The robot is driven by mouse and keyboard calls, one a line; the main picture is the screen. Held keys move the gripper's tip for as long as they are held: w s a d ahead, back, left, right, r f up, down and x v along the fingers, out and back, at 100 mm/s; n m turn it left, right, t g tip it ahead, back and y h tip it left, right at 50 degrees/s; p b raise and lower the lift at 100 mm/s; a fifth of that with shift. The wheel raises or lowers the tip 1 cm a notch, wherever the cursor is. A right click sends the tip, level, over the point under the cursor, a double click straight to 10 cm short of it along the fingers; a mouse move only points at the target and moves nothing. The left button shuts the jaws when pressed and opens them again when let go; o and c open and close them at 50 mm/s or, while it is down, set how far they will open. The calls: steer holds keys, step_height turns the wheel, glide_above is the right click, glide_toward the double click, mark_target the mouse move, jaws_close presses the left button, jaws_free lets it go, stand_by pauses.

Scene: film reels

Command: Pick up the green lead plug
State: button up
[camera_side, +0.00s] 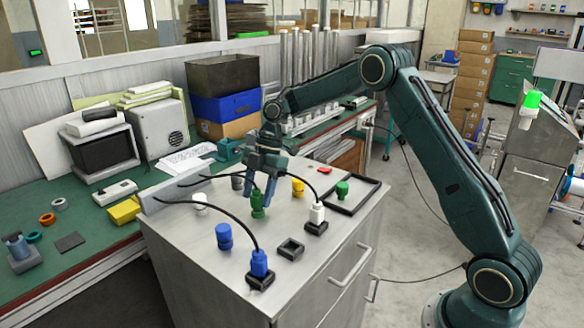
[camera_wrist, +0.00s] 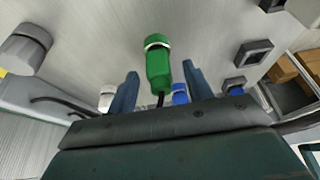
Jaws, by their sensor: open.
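The green plug (camera_side: 257,204) stands on the grey cabinet top, with a pale band around it. In the wrist view the green plug (camera_wrist: 157,68) has a short black lead at its near end. My gripper (camera_side: 261,197) is open, pointing down over it. In the wrist view the plug lies between the two blue fingers of my gripper (camera_wrist: 160,69), with a visible gap on each side. I cannot tell how far the fingertips reach down along it. A second green piece (camera_side: 342,188) stands farther right.
A blue plug (camera_side: 259,264) and a white plug (camera_side: 317,213) with black leads sit in dark sockets. Loose blue (camera_side: 224,237), white (camera_side: 199,203), grey (camera_side: 237,182) and yellow (camera_side: 297,187) pieces stand around. An empty socket (camera_side: 290,249) and black frame (camera_side: 371,194) lie right.

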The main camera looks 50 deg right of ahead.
mark_target(257, 195)
steer(key=shift+a+f, duration=0.25)
steer(key=shift+f, duration=0.4)
steer(key=c, duration=1.1)
steer(key=shift+r, duration=5)
steer(key=shift+s+a, duration=0.1)
